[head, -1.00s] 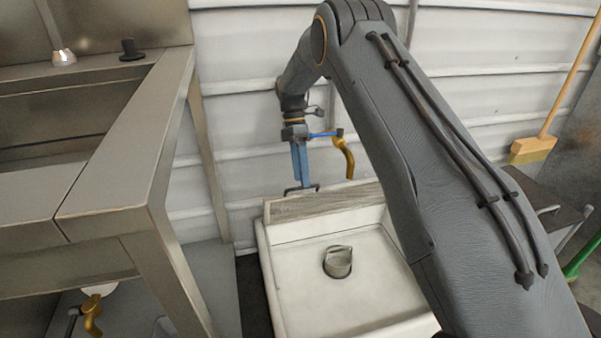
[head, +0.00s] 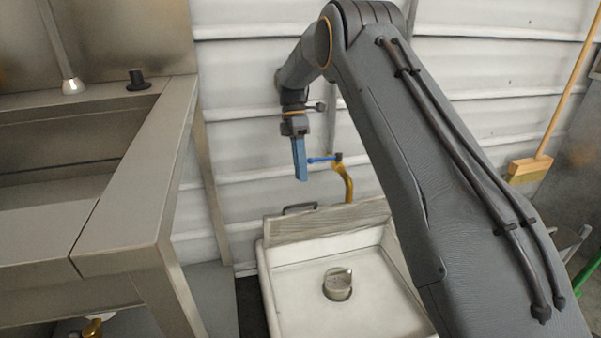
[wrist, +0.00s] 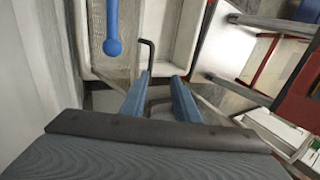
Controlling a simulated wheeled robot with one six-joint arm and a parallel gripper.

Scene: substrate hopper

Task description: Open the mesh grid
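The mesh grid (head: 325,222) is a grey, finely lined panel along the back of a white basin; it appears raised, with its face toward the head camera. A dark bracket handle (head: 299,208) shows at its back edge. My gripper (head: 301,180) points down above the handle, with a visible gap in the head view. In the wrist view my gripper (wrist: 162,76) has its two blue fingers apart and nothing held between them. The handle (wrist: 151,60) shows beside and below the left fingertip, partly hidden by it. The mesh grid (wrist: 122,58) lies left of the fingers.
The white basin (head: 262,285) holds a round metal fitting (head: 338,285). A brass tap with a blue lever (head: 323,159) stands just right of my gripper; the lever (wrist: 112,30) also shows in the wrist view. A steel sink bench (head: 140,190) stands left, a corrugated wall behind.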

